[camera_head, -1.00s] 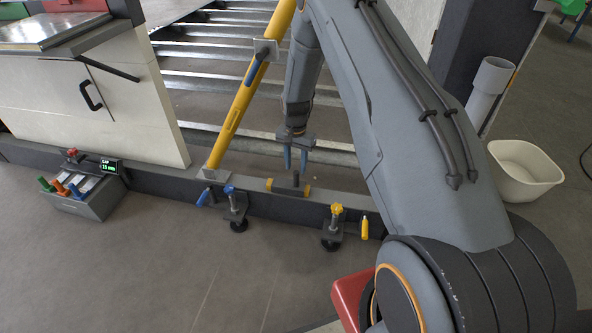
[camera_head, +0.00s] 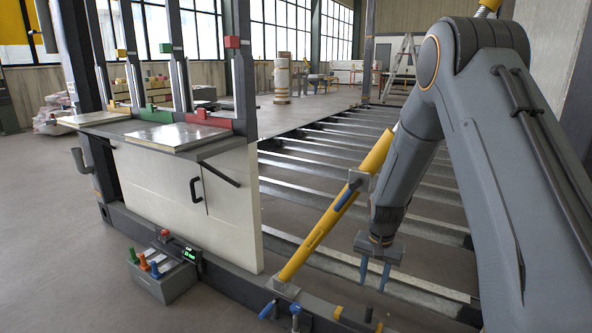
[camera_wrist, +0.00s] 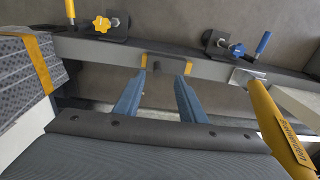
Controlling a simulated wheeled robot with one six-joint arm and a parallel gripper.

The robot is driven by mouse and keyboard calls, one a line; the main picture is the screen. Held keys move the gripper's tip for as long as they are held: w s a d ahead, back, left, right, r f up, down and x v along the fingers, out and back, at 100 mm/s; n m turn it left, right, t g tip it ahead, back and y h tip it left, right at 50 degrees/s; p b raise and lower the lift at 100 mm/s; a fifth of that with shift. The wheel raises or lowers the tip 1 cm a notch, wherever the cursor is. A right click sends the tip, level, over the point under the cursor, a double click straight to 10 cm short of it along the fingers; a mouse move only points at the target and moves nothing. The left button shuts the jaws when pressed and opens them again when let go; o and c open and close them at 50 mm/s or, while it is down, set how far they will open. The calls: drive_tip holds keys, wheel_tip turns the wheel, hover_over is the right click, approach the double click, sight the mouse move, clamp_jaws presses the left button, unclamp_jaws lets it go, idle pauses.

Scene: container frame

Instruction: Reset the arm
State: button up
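My gripper (camera_head: 374,276) points down in the head view, with its two blue fingers apart and nothing between them. In the wrist view the fingers (camera_wrist: 160,100) are also spread and empty. They reach toward the dark frame beam (camera_wrist: 205,70), where a small dark peg stands between two yellow pieces (camera_wrist: 164,64). In the head view a yellow piece (camera_head: 338,312) shows at the bottom edge, below the fingers. My arm is bent and fills the right side of the head view.
A yellow diagonal strut (camera_head: 330,222) stands just left of my gripper; it also shows in the wrist view (camera_wrist: 284,130). A white cabinet (camera_head: 165,190) is at left, with a grey control box (camera_head: 165,275) before it. Steel crossbars (camera_head: 340,175) lie behind. Clamps with blue (camera_wrist: 237,50) and yellow (camera_wrist: 102,24) knobs sit on the beam.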

drive_tip(key=s+a+r+n+t, duration=0.1)
drive_tip(key=s+a+r+n, duration=0.15)
drive_tip(key=s+r, duration=0.7)
drive_tip(key=s+a+r+n+t, duration=0.1)
drive_tip(key=s+r+n, duration=0.35)
drive_tip(key=s, duration=0.85)
drive_tip(key=s+a+r+n+g, duration=0.1)
drive_tip(key=s+a+n, duration=0.2)
drive_tip(key=s+a, duration=0.55)
drive_tip(key=s+a+r+n+g, duration=0.25)
drive_tip(key=s+a, duration=0.25)
drive_tip(key=a, duration=0.7)
drive_tip(key=d+r+m+p, duration=0.3)
drive_tip(key=d+r+p, duration=0.7)
drive_tip(key=r+p, duration=0.2)
drive_tip(key=d+r+m+p, duration=0.3)
drive_tip(key=d+r+p, duration=0.7)
drive_tip(key=r+p, duration=0.3)
drive_tip(key=shift+t+p, duration=0.35)
drive_tip(key=shift+p, duration=0.75)
drive_tip(key=shift+w+m, duration=0.1)
drive_tip(key=shift+m, duration=0.15)
